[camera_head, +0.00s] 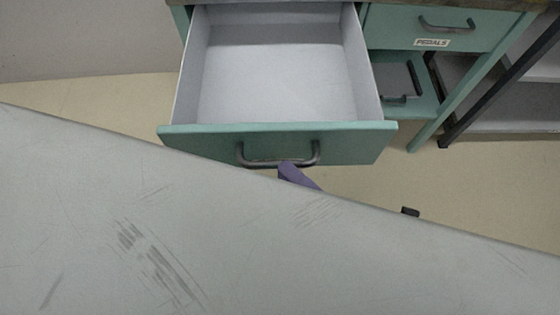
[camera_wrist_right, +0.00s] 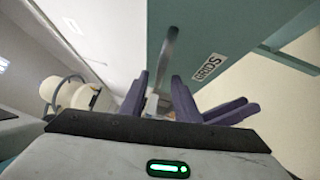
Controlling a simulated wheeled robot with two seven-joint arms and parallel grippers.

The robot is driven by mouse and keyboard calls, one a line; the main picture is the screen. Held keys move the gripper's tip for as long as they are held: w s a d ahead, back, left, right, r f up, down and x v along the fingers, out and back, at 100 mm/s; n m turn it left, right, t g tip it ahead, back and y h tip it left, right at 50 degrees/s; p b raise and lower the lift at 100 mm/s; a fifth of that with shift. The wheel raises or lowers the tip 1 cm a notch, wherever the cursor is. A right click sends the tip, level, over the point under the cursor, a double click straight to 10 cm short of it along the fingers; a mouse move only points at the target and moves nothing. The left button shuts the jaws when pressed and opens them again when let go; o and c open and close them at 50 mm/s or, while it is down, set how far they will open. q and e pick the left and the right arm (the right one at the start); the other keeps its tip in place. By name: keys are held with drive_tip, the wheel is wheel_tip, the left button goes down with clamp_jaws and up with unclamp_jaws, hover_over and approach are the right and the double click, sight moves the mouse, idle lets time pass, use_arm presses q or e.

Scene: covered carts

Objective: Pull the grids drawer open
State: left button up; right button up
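The teal drawer (camera_head: 215,142) is pulled well out of the cabinet, and its pale grey inside is empty. Its dark bar handle (camera_head: 262,163) is on the front. In the right wrist view the drawer front carries a white GRIDS label (camera_wrist_right: 208,68), with the handle (camera_wrist_right: 170,50) beside it. My right gripper (camera_wrist_right: 158,80) has its purple fingers apart, one on each side of the handle, with some gap showing. In the head view only a purple finger (camera_head: 293,174) shows at the handle; the rest is hidden behind a large grey surface. My left gripper is not in view.
A shut PEDALS drawer (camera_head: 450,28) is to the right, above an opening with a teal panel and dark handle (camera_head: 400,98). A dark-framed shelf (camera_head: 500,85) stands farther right.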

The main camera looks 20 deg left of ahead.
drive_tip(key=r+v, duration=0.1)
drive_tip(key=v, duration=0.5)
drive_tip(key=shift+f, duration=0.5)
drive_tip(key=shift+s+d, duration=0.1)
